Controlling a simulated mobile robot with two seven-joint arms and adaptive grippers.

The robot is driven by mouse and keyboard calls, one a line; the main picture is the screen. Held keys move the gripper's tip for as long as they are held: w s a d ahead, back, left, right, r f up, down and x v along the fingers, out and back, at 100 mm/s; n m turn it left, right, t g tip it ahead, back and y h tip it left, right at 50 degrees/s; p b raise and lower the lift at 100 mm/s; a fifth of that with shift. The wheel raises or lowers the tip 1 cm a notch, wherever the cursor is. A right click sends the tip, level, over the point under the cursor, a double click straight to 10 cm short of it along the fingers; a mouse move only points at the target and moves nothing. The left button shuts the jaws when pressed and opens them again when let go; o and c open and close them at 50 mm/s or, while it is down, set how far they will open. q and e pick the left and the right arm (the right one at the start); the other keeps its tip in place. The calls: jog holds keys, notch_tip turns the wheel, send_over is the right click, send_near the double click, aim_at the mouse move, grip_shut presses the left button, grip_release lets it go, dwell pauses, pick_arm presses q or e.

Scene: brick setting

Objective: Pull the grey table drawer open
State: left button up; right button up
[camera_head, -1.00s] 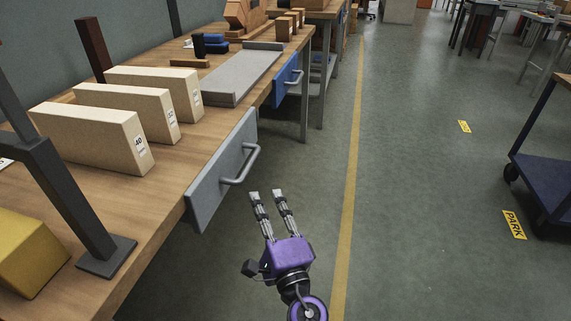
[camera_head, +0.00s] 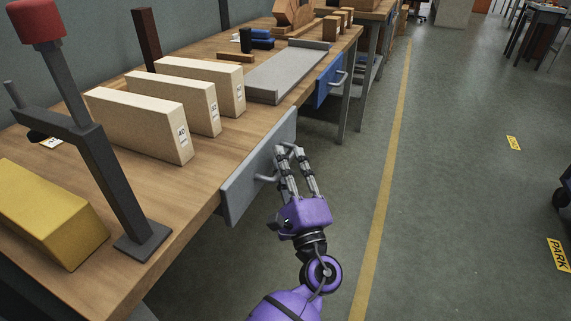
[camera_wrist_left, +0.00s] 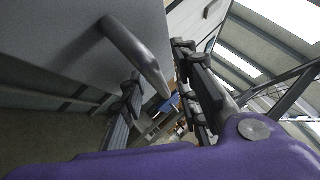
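The grey drawer face (camera_wrist_left: 65,40) fills the upper left there. My right gripper is not in view.
Cream boxes (camera_head: 140,122), a yellow block (camera_head: 50,212) and a dark stand (camera_head: 120,185) are on the table (camera_head: 195,205). A blue drawer (camera_head: 328,83) is farther along. The floor right of the table is clear, with a yellow line (camera_head: 385,180).

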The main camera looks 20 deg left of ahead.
pick_arm(q)
grip_shut()
jog(key=shift+d+f, duration=0.1)
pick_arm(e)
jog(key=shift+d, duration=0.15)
